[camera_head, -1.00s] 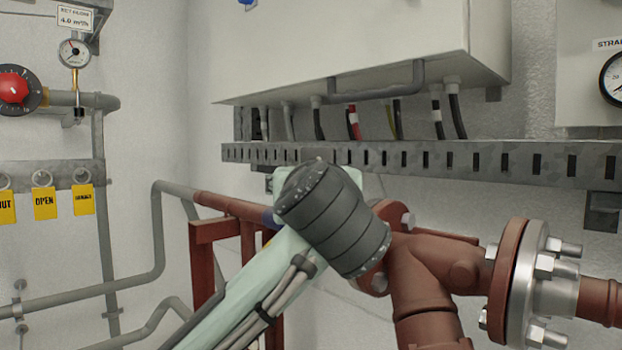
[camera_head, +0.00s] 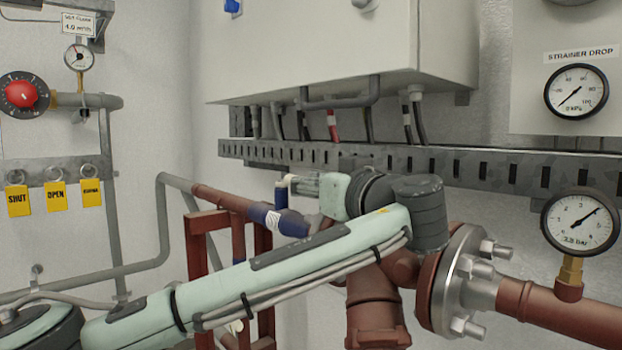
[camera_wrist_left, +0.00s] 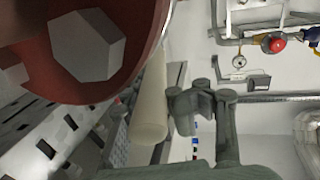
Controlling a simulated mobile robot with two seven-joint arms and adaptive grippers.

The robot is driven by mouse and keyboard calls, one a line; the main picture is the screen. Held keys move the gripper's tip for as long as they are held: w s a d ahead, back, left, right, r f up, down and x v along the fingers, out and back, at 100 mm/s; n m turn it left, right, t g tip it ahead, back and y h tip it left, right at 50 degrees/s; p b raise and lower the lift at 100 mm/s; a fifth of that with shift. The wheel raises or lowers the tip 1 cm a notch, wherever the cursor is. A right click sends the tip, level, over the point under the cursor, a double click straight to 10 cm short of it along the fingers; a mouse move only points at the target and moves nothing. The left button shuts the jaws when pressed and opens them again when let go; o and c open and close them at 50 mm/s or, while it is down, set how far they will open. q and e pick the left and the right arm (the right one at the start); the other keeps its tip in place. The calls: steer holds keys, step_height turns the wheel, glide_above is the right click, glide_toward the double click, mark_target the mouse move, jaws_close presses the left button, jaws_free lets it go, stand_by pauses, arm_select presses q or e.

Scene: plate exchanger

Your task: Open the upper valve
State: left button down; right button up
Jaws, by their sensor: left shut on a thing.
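A blue valve body (camera_head: 280,221) sits on the red-brown pipe in the middle of the head view, with a short blue stem (camera_head: 281,195) standing up from it. My left gripper (camera_head: 318,186) is just right of the stem, at the height of the stem's top. It is shut on what looks like the valve handle, mostly hidden by the fingers and wrist. In the left wrist view, the dark fingers (camera_wrist_left: 203,98) stand beside a pale round bar (camera_wrist_left: 150,115); I cannot tell whether they touch it. My right gripper is not in view.
A bolted flange (camera_head: 455,280) and a pressure gauge (camera_head: 580,222) stand right of my wrist. A slotted cable tray (camera_head: 480,165) runs close behind it. A red frame (camera_head: 198,270) is below the valve. Yellow tags (camera_head: 56,196) hang on the left wall.

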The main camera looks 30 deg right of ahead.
arm_select(q)
steer(key=shift+w, duration=0.1)
steer(key=c, duration=1.3)
jaws_free()
steer(key=shift+c, duration=0.2)
steer(key=s, duration=0.6)
steer(key=shift+s+d+r, duration=0.1)
steer(key=shift+s+r, duration=0.05)
steer(key=shift+r, duration=0.05)
steer(key=shift+s+f, duration=0.15)
steer(key=shift+s, duration=0.5)
